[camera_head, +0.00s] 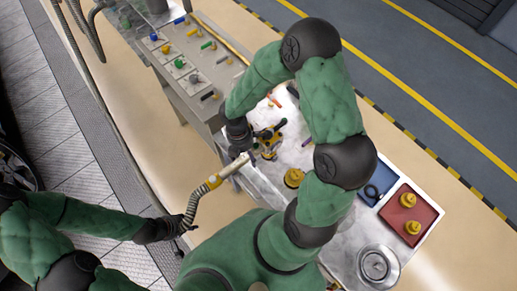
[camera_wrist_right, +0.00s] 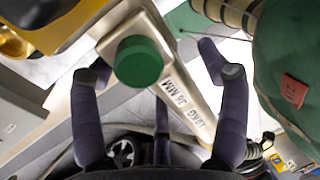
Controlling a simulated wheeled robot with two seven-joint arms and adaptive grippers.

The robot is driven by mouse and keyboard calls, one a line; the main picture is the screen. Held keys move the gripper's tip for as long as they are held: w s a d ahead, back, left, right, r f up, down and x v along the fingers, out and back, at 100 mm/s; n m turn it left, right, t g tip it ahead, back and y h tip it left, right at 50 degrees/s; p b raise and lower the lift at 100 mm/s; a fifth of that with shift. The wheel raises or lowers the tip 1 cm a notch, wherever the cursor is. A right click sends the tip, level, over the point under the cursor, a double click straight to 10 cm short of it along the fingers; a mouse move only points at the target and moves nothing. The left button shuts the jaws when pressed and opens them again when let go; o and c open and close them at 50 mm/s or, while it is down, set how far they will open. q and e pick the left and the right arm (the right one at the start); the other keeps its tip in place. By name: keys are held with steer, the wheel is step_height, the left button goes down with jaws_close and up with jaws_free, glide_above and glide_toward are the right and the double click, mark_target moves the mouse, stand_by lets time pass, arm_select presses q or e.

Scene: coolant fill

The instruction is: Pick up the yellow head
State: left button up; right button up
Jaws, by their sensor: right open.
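Several yellow parts show in the head view, and I cannot tell which is the yellow head. One yellow piece (camera_head: 294,177) stands on the pale bench beside my right arm. Two more, an upper one (camera_head: 408,199) and a lower one (camera_head: 412,227), sit in the red tray. A yellow and dark device (camera_head: 268,140) is just right of my right gripper (camera_head: 240,135). That gripper (camera_wrist_right: 162,82) is open, its fingers either side of a pale lettered bar (camera_wrist_right: 178,85) with a green cap (camera_wrist_right: 138,61). My left gripper (camera_head: 178,228) is at a ribbed hose's lower end; its grip is unclear.
The ribbed hose (camera_head: 196,203) has a yellow band and pale tip near the bench edge. A blue tray (camera_head: 379,181) holds dark rings beside the red tray (camera_head: 424,212). A round metal piece (camera_head: 378,264) lies nearby. A grey panel (camera_head: 205,78) carries small coloured parts.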

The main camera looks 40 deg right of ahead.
steer(key=shift+f, duration=0.15)
jaws_close()
